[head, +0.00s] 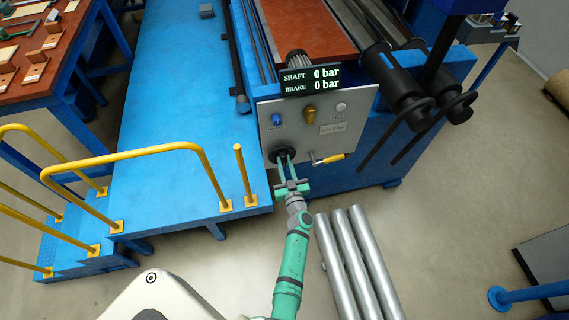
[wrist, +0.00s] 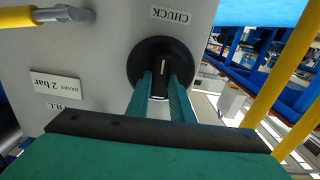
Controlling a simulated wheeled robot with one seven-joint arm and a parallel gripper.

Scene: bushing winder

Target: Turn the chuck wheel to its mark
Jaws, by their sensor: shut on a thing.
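The chuck wheel (wrist: 143,60) is a round black knob on the grey panel, under an upside-down CHUCK label (wrist: 171,14) in the wrist view. A short white line shows near its middle. In the head view the chuck wheel (head: 283,151) is small and dark at the panel's lower left. My gripper (wrist: 161,85) is shut on the wheel, with a green finger on each side of its middle part. My gripper also reaches the wheel from below in the head view (head: 284,160). The fingers hide the lower part of the wheel. I cannot make out a separate mark on the panel.
A crank with a yellow handle (head: 332,158) sits right of the wheel. Blue, amber and white knobs are above it, under a display (head: 310,80) reading SHAFT 0 bar, BRAKE 0 bar. Yellow rails (head: 200,165) stand left. Silver tubes (head: 345,265) lie on the floor at right.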

